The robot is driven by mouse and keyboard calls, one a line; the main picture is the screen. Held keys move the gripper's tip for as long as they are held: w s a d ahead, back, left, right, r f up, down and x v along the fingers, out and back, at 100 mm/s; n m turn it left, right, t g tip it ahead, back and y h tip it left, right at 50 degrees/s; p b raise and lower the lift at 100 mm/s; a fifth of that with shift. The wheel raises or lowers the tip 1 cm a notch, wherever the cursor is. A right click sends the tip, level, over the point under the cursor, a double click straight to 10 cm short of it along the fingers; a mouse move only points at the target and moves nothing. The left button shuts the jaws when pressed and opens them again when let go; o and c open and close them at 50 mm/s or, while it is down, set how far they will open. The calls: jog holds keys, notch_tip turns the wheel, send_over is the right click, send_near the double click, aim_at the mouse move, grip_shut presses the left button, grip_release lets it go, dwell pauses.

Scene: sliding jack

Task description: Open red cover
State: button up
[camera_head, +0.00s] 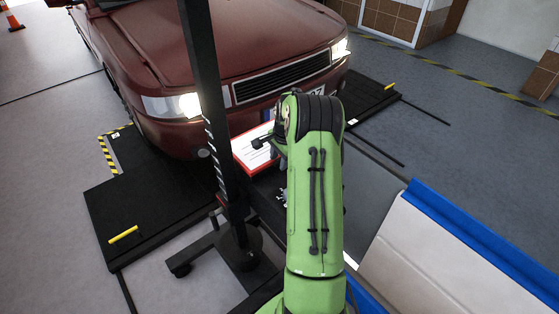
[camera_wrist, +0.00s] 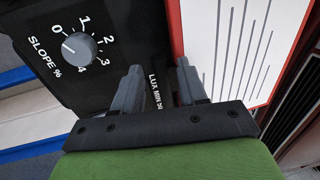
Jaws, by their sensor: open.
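A red-edged white panel with dark lines, which looks like the red cover (camera_wrist: 175,28), lies at the right of the wrist view. It also shows in the head view (camera_head: 246,157), left of my green arm and partly hidden by it. In the wrist view my gripper (camera_wrist: 160,84) is open, its two grey fingers apart over the black panel (camera_wrist: 130,30) beside the red edge. I see nothing between the fingers. Whether the right finger touches the red edge I cannot tell. In the head view the fingers are not clearly visible.
The black panel carries a grey slope dial (camera_wrist: 79,46). A black upright post (camera_head: 205,95) on a wheeled base (camera_head: 240,250) stands left of my arm. A dark red car (camera_head: 200,50) with lit headlights is just behind. A blue-edged pale structure (camera_head: 440,245) is at the right.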

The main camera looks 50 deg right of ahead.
grip_shut()
jog(key=shift+r, duration=0.15)
dwell(0.4)
